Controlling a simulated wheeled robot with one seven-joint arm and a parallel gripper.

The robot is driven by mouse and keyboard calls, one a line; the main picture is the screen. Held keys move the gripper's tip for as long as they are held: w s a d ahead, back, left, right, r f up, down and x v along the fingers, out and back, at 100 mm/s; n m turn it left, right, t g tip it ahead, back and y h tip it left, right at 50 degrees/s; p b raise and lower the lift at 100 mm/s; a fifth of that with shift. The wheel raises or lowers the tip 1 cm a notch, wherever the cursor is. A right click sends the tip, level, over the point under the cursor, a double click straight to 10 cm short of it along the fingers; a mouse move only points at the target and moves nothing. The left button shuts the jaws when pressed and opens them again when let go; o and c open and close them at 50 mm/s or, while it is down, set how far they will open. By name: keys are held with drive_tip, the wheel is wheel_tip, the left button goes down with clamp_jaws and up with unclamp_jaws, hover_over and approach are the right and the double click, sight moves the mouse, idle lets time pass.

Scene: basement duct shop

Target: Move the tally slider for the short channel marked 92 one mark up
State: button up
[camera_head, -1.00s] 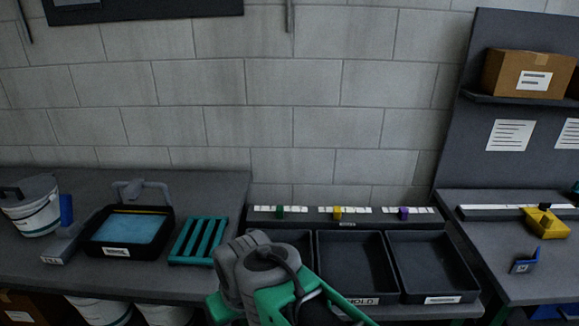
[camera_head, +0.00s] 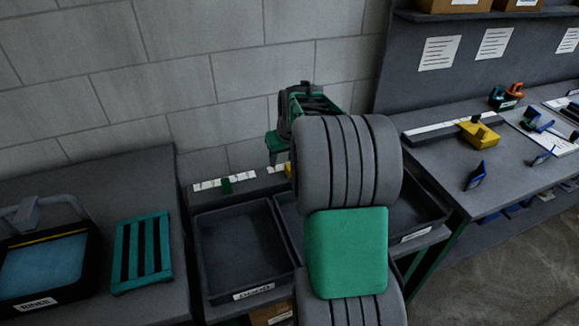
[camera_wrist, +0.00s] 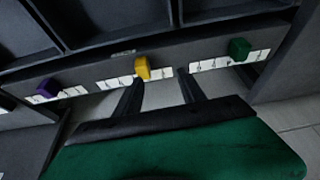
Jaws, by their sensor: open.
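The tally rail (camera_wrist: 205,52) carries three sliders over white marked strips. In the wrist view the purple slider (camera_wrist: 48,88) is at left, the yellow slider (camera_wrist: 142,67) in the middle and the green slider (camera_wrist: 239,49) at right. In the head view the green slider (camera_head: 226,186) shows, the yellow one is mostly hidden and the purple one is hidden behind my arm. My gripper (camera_wrist: 160,90) is open and empty, its fingers pointing at the rail near the yellow slider, which lies just beyond them. No marking 92 is readable, so I cannot tell which slider belongs to that channel.
Dark bins (camera_head: 240,245) stand in front of the rail. A teal slatted rack (camera_head: 142,250) and a tub with blue contents (camera_head: 45,262) are at left. A yellow block (camera_head: 479,133) sits on the right bench. The block wall rises behind the rail.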

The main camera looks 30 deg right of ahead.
hover_over(290, 166)
drive_tip(key=s, duration=0.3)
wheel_tip(290, 166, down, 2)
drive_tip(key=x, duration=0.2)
drive_tip(key=p+x, duration=0.1)
drive_tip(key=x, duration=0.4)
drive_tip(key=shift+w+a+f+p, duration=0.25)
drive_tip(key=shift+w+p, duration=0.05)
drive_tip(key=shift+w, duration=0.1)
drive_tip(key=shift+c, duration=0.2)
clamp_jaws()
